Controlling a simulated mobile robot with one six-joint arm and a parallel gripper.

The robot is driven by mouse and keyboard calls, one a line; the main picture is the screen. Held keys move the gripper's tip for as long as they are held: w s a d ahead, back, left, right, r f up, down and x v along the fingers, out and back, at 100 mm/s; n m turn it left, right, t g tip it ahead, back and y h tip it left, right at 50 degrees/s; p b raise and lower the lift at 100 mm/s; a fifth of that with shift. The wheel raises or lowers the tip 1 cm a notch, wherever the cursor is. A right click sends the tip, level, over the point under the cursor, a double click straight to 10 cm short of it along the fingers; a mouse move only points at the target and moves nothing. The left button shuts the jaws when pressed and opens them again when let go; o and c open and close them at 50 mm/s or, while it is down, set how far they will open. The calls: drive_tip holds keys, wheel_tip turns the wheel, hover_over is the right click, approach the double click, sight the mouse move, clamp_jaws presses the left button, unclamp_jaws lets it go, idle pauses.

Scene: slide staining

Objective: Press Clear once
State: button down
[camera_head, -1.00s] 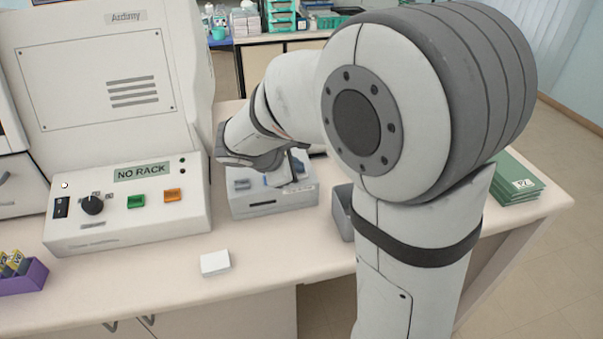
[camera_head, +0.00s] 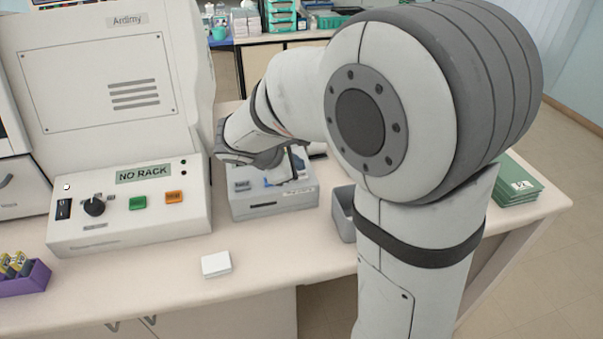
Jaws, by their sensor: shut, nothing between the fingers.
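A small grey box-shaped device (camera_head: 272,202) stands on the bench, right of the large white machine. Its sloped top has a grey key (camera_head: 242,185) at the left and blue parts near my gripper. My gripper (camera_head: 290,168) is shut and empty, pointing down over the right part of that top. I cannot tell whether it touches a key. My wrist hides part of the device's top. No label reading Clear is legible. The white machine (camera_head: 120,222) has a display reading NO RACK (camera_head: 144,173), a green button (camera_head: 138,203) and an orange button (camera_head: 174,197).
A grey open bin (camera_head: 344,215) stands right of the device, partly behind my arm. A white block (camera_head: 216,264) lies in front on the bench. A purple rack (camera_head: 28,280) is at the left edge. Green folders (camera_head: 518,188) lie at the right.

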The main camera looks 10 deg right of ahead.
drive_tip(key=shift+r, duration=0.1)
wheel_tip(320, 180, up, 5)
drive_tip(key=p, duration=0.4)
idle(0.6)
drive_tip(key=shift+s+d+m, duration=0.2)
drive_tip(key=shift+s+m, duration=0.1)
drive_tip(key=shift+s, duration=0.05)
drive_tip(key=s+d+m+g+y, duration=0.1)
drive_tip(key=s+m+y, duration=0.6)
drive_tip(key=s+m, duration=0.8)
drive_tip(key=s+g, duration=0.1)
drive_tip(key=s, duration=0.4)
drive_tip(key=shift+m, duration=0.3)
